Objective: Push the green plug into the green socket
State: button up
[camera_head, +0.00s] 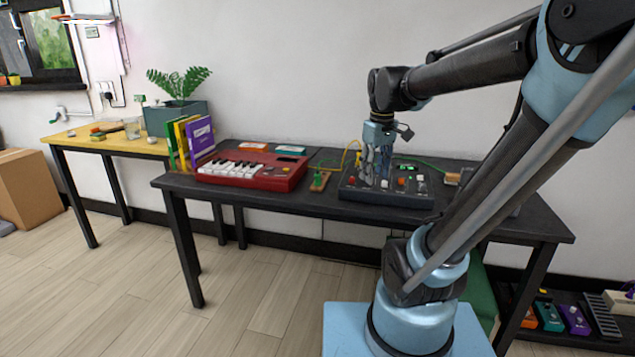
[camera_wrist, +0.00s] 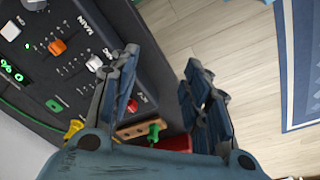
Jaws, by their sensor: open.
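The green plug (camera_wrist: 153,132) stands on a small wooden block (camera_wrist: 130,131), which lies beside the control box in the wrist view. In the head view the wooden block (camera_head: 319,182) is left of the box, between it and the red keyboard. My gripper (camera_head: 376,180) is over the left part of the control box (camera_head: 410,196). In the wrist view my gripper (camera_wrist: 162,65) is open and empty, its fingers apart, with the plug visible between them. A green spot (camera_wrist: 54,104) is on the box panel; I cannot tell whether it is the green socket.
The box has an orange knob (camera_wrist: 57,47) and a white knob (camera_wrist: 95,63). A yellow plug (camera_wrist: 75,127) is close to the box edge. The red keyboard (camera_head: 250,169) fills the table's left part. A green cable (camera_head: 425,163) runs behind the box. The table's front strip is clear.

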jog(key=w+a+r+n, duration=0.5)
jog(key=w+a, duration=0.3)
jog(key=w, duration=0.3)
jog(key=r+n+g, duration=0.1)
jog(key=n, duration=0.2)
send_over(318, 173)
jog(key=shift+r, duration=0.1)
notch_tip(318, 173, down, 12)
jog(key=shift+f, duration=0.1)
jog(key=shift+f, duration=2.65)
grip_shut()
